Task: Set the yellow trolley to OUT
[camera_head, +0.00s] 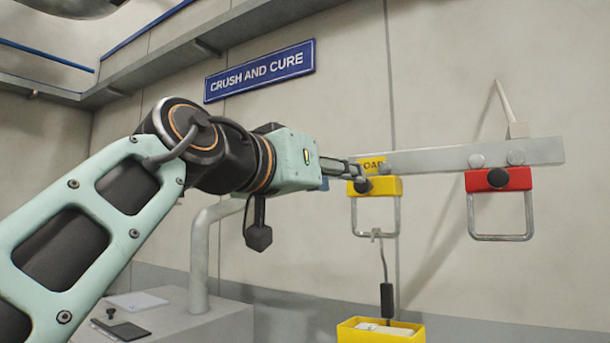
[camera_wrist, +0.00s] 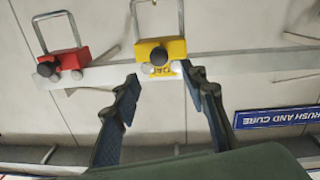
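The yellow trolley (camera_head: 384,187) hangs on a grey rail (camera_head: 450,158), with a black knob on its front and a metal loop below. In the wrist view, which is upside down, the yellow trolley (camera_wrist: 175,46) and its black knob (camera_wrist: 158,57) lie just beyond my fingertips. My gripper (camera_head: 357,176) is close to the knob at the left part of the rail. In the wrist view my gripper (camera_wrist: 160,74) has its two fingers spread apart with nothing between them. I cannot tell whether a finger touches the knob.
A red trolley (camera_head: 499,180) hangs to the right on the same rail. A yellow label (camera_head: 373,163) on the rail is partly hidden by my gripper. A hook with a black weight (camera_head: 387,299) hangs from the yellow trolley's loop above a yellow bin (camera_head: 380,334). A "CRUSH AND CURE" sign (camera_head: 260,70) is on the wall.

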